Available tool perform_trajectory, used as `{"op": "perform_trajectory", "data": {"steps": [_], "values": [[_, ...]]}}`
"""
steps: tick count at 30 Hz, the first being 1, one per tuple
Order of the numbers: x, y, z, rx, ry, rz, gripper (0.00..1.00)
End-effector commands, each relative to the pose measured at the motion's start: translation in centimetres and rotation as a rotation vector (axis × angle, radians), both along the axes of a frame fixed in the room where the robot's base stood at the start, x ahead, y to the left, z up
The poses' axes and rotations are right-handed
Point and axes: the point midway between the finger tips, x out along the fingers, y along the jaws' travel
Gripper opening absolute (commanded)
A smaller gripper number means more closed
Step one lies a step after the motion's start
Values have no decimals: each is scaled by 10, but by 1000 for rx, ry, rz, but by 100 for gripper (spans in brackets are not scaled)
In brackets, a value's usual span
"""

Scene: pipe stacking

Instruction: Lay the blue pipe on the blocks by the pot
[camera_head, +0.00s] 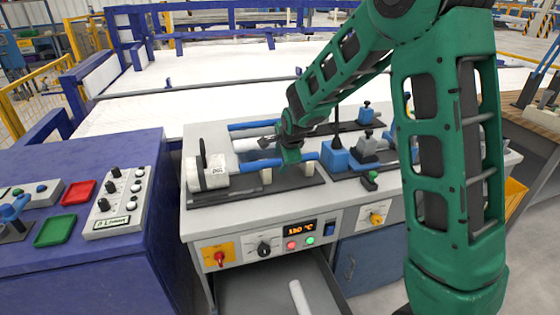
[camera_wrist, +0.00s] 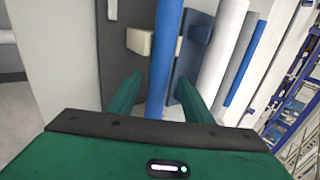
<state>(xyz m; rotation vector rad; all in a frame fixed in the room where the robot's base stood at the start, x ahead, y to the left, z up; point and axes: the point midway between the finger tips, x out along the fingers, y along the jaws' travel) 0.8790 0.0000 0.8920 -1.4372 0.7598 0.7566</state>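The blue pipe (camera_head: 250,165) lies across the front of the table, its left end by the white pot (camera_head: 208,174). Beige blocks (camera_head: 266,176) stand under it on a dark plate, and it appears to rest on them. In the wrist view the blue pipe (camera_wrist: 160,70) runs between my two green fingers, with beige blocks (camera_wrist: 139,42) beyond them. My gripper (camera_head: 291,156) is low over the pipe's right half. The fingers (camera_wrist: 159,88) stand apart on either side of the pipe, with narrow gaps visible.
Behind lie a white pipe (camera_head: 246,145) and another blue pipe (camera_head: 252,125). Blue clamps (camera_head: 335,157) stand to the right of the plate. A drawer below is open, with a white pipe (camera_head: 299,297) in it. A purple console (camera_head: 75,270) stands at left.

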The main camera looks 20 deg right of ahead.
Motion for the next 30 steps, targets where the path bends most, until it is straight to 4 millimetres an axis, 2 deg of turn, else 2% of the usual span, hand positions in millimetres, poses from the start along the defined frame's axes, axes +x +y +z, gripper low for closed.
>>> {"op": "perform_trajectory", "data": {"steps": [8,21,30], "values": [[-3,0,5,0,-1,0,46],[-42,-1,63,1,-3,-1,46],[-58,-1,86,0,0,-1,46]]}}
